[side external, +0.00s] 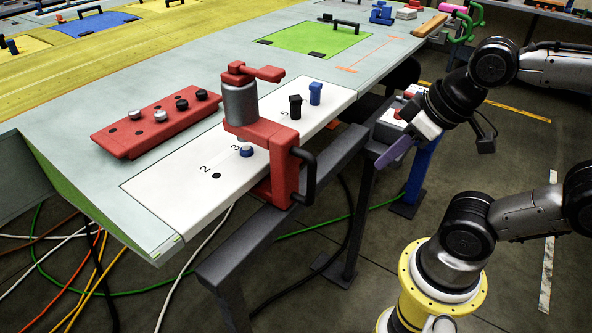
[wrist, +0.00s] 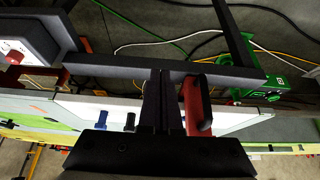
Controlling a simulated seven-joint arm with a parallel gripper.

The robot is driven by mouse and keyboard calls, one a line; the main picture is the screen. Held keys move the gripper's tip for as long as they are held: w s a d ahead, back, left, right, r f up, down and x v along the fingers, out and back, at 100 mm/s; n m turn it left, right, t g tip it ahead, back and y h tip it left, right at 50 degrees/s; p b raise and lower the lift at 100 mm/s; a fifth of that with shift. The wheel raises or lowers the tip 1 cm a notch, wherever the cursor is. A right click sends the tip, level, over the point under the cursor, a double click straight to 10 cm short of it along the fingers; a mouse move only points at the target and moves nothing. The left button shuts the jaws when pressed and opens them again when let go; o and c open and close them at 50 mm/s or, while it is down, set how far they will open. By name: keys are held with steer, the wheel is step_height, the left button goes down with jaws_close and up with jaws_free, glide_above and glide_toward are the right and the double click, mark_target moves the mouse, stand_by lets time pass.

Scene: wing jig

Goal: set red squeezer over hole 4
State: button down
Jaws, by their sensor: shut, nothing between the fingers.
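The red squeezer (side external: 282,180) with a grey cylinder stands upright at the front edge of the white strip (side external: 180,195). Its body reaches over the strip, and its black handle (side external: 305,175) faces my side. Labels 2, 3 and 5 show; label 4 and its hole are hidden behind the squeezer. A blue-collared pin (side external: 246,151) stands by label 3, just beside the squeezer. My gripper (side external: 382,164) is shut and empty, to the right of the squeezer and apart from it. In the wrist view, the squeezer (wrist: 190,103) shows right of my shut fingers (wrist: 162,76).
A black pin (side external: 295,106) and a blue pin (side external: 315,93) stand farther along the strip. A red block (side external: 130,135) with several pins lies behind. A dark rail (side external: 270,235) runs in front of the table. A red-and-white device (side external: 395,112) is close to my gripper.

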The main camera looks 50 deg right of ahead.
steer(key=c, duration=1.6)
jaws_free()
steer(key=c, duration=1.3)
jaws_free()
steer(key=shift+c, duration=0.2)
steer(key=shift+o, duration=1.3)
steer(key=shift+s+r+m, duration=0.1)
steer(key=shift+m, duration=0.2)
steer(key=shift+o, duration=1.4)
steer(key=shift+g, duration=0.3)
steer(key=w+r, duration=0.1)
steer(key=a+r, duration=0.1)
steer(key=r, duration=0.1)
steer(key=w+r, duration=0.1)
steer(key=r, duration=0.1)
steer(key=shift+w+a, duration=0.3)
steer(key=shift+w, duration=0.05)
steer(key=w+a+r+n, duration=0.2)
steer(key=w+a+r, duration=0.1)
steer(key=a, duration=0.3)
steer(key=y, duration=0.1)
glide_toward(305, 198)
steer(key=shift+n+g, duration=0.3)
steer(key=shift+n, duration=0.1)
steer(key=w+f, duration=0.2)
steer(key=f, duration=0.1)
steer(key=w+a+f, duration=0.1)
steer(key=w+f, duration=0.1)
steer(key=shift+w+f, duration=0.1)
steer(key=shift+f, duration=0.15)
